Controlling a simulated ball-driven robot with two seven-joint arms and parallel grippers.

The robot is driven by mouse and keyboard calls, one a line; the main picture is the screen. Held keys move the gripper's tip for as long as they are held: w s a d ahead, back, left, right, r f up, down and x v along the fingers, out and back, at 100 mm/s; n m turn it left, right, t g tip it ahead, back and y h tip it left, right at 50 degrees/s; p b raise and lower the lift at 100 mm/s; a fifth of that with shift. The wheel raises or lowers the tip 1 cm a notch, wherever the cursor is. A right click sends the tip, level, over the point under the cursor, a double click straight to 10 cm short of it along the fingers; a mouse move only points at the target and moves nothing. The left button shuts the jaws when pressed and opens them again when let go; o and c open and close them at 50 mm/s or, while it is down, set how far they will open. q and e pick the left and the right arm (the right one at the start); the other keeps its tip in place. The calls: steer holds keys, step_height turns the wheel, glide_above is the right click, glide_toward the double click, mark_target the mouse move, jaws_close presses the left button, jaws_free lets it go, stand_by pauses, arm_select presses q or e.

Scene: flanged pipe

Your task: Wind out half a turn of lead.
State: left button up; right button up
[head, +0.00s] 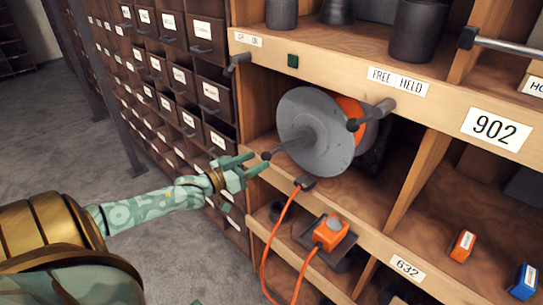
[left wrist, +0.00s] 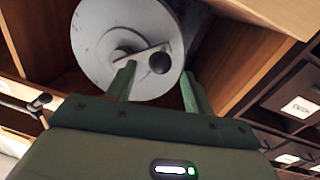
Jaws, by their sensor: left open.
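A cable reel with a grey round flange (head: 318,128) and an orange drum edge stands in a wooden shelf compartment. Its crank arm ends in a dark knob (head: 266,155). Orange lead (head: 278,225) hangs from a dark piece at the compartment's front edge. My left gripper (head: 261,160) is open at the knob. A lever (head: 372,114) stands below the "FREE HELD" label (head: 397,80). My right gripper is out of view.
An orange box (head: 330,232) sits on the lower ledge by the lead. Another lever (head: 237,63) is beside the "OFF ON" label, near a green square (head: 292,60). Dark drawers (head: 210,95) stand left of the shelf. The grey floor (head: 60,150) is open at left.

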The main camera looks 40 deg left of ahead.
mark_target(272, 153)
arm_select(q)
steer(key=w, duration=0.3)
steer(key=w+d, duration=0.1)
steer(key=w, duration=0.1)
steer(key=shift+w+b, duration=0.35)
steer(key=shift+b, duration=0.05)
steer(key=shift+w+d, duration=0.15)
steer(key=shift+w, duration=0.2)
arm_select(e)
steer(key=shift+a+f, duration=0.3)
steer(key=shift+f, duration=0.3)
arm_select(q)
jaws_close()
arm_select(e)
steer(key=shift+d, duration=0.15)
arm_select(q)
steer(key=shift+d+f, duration=0.1)
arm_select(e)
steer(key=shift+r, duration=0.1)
